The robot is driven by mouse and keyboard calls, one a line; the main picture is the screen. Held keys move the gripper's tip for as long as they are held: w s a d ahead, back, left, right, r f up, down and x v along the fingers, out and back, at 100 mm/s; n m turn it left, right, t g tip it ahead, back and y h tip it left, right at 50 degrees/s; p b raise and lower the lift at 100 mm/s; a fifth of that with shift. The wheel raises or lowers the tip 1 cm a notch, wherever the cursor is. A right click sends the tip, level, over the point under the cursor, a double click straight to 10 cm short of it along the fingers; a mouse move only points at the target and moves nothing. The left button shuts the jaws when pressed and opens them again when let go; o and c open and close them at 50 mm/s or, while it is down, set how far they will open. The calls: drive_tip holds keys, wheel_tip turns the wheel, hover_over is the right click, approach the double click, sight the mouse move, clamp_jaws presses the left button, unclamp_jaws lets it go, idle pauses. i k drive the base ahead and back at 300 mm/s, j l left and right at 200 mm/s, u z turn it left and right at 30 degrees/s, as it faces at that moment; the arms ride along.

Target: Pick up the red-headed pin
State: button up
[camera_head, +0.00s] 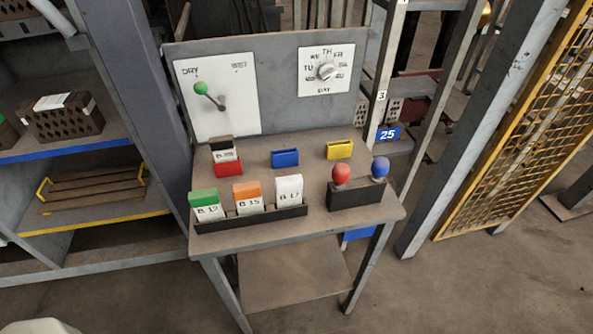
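The red-headed pin (341,174) stands upright in a dark block (354,195) on the right front part of a small table (262,172). Only its round red head and a short pale part below it show; the rest is hidden in the block. A blue-headed pin (380,167) stands in the same block, just to the right. My gripper is not in view. Nothing touches the red-headed pin apart from the block.
A dark rack (250,219) with green, orange and white cards stands left of the pins. Small red (228,168), blue (285,158) and yellow (339,150) holders sit behind. A back panel (277,90) carries a lever and dial. Shelving stands left, posts right.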

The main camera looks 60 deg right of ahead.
sight(341, 172)
drive_tip(key=z, duration=1.25)
drive_tip(key=k+l, duration=0.05)
